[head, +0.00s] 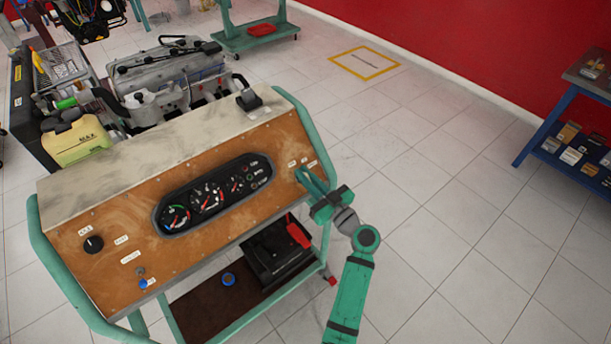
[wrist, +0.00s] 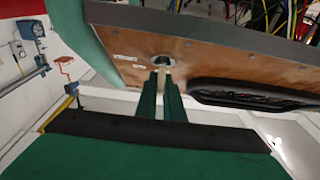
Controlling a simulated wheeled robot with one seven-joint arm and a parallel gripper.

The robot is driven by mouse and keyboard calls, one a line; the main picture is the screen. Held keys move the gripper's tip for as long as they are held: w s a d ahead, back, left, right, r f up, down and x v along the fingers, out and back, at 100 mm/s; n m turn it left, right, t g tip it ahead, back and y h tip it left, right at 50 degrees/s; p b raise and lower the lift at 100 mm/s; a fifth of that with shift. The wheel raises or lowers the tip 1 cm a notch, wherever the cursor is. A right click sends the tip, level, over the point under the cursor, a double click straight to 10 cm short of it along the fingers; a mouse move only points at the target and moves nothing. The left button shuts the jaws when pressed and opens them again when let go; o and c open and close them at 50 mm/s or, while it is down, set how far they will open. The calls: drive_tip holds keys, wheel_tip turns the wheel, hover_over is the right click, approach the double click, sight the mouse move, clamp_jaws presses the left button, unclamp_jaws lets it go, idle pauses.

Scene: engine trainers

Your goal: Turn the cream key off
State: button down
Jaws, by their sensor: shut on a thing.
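The cream key (wrist: 164,76) sits in a round dark switch (wrist: 162,61) on the wooden front panel in the wrist view. My gripper (wrist: 160,82) reaches up to the panel with its two green fingers shut on the key, one on each side. Only a small pale part of the key shows between the fingertips. In the head view my gripper (head: 304,174) is at the right end of the panel (head: 120,215), and its fingers hide the key there. I cannot tell the key's exact turn angle.
The panel also bears a gauge cluster (head: 213,194), a black knob (head: 93,244) and a small toggle switch (head: 141,271). A green frame tube (head: 318,150) runs close beside my gripper. A battery (head: 275,252) sits on the shelf below.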

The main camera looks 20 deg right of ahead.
drive_tip(key=c, duration=1.9)
unclamp_jaws()
drive_tip(key=shift+o, duration=0.2)
drive_tip(key=v, duration=1.1)
drive_tip(key=shift+a+f, duration=0.1)
drive_tip(key=shift+f, duration=0.05)
